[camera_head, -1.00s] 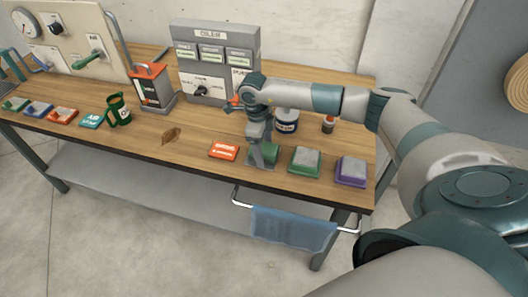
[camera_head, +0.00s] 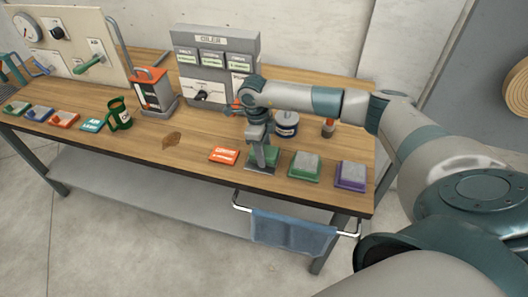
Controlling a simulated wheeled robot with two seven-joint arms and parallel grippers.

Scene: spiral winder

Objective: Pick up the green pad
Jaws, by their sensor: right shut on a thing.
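My right gripper (camera_head: 262,157) reaches down to the front part of the wooden bench. It is shut on a green pad (camera_head: 272,155), which its fingers partly cover. A dark green tray (camera_head: 261,169) shows just under the fingertips. Whether the pad touches the tray or is just clear of it, I cannot tell. To the right is another green tray (camera_head: 304,175) with a greyish pad on it. My left gripper is not in view.
An orange-red label card (camera_head: 224,156) lies left of the gripper, and a purple tray (camera_head: 350,182) stands at the right. A dark jar (camera_head: 286,124) and the grey oiler panel (camera_head: 214,65) stand behind. A blue cloth (camera_head: 293,233) hangs on the front rail.

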